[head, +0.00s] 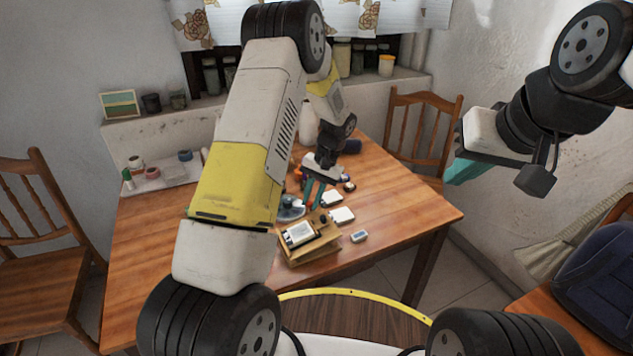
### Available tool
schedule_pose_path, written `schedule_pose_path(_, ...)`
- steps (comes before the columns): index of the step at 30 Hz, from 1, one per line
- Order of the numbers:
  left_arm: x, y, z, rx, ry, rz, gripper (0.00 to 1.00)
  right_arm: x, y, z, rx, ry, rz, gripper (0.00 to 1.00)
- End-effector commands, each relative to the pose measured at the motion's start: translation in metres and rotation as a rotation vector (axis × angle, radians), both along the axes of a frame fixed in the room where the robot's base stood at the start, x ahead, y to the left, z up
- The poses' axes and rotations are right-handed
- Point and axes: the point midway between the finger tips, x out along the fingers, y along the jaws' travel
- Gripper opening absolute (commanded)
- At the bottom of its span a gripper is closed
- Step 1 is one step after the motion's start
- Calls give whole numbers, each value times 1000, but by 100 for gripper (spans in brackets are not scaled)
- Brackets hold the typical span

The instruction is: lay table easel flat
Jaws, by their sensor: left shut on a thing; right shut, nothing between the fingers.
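The small wooden table easel (325,239) is on the table near its front edge, with a pale panel (299,234) on its sloping face. My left gripper (314,206) reaches down from above to the easel's upper back edge. Its teal fingers are shut on the easel, though the exact contact is small and partly hidden. My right gripper (468,172) is shut and empty, raised at the right, clear of the table.
The wooden table (400,205) also bears several small white boxes (342,215), a grey item (360,236) right of the easel, and a pale tray (165,176) with jars at the back left. Chairs (425,125) stand around. The table's right part is clear.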

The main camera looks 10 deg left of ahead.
Motion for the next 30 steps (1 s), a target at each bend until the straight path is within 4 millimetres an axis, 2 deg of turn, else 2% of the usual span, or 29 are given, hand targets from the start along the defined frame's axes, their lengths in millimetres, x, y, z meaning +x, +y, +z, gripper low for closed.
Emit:
schedule_pose_path(6, 5, -6, -12, 70, 46, -1, 0, 0, 0, 0, 0, 0, 0, 0)
schedule_pose_path(12, 6, -9, -20, 65, 44, -1, 0, 0, 0, 0, 0, 0, 0, 0)
schedule_pose_path(30, 9, -14, -28, 61, 40, -3, 0, 0, 0, 0, 0, 0, 0, 0)
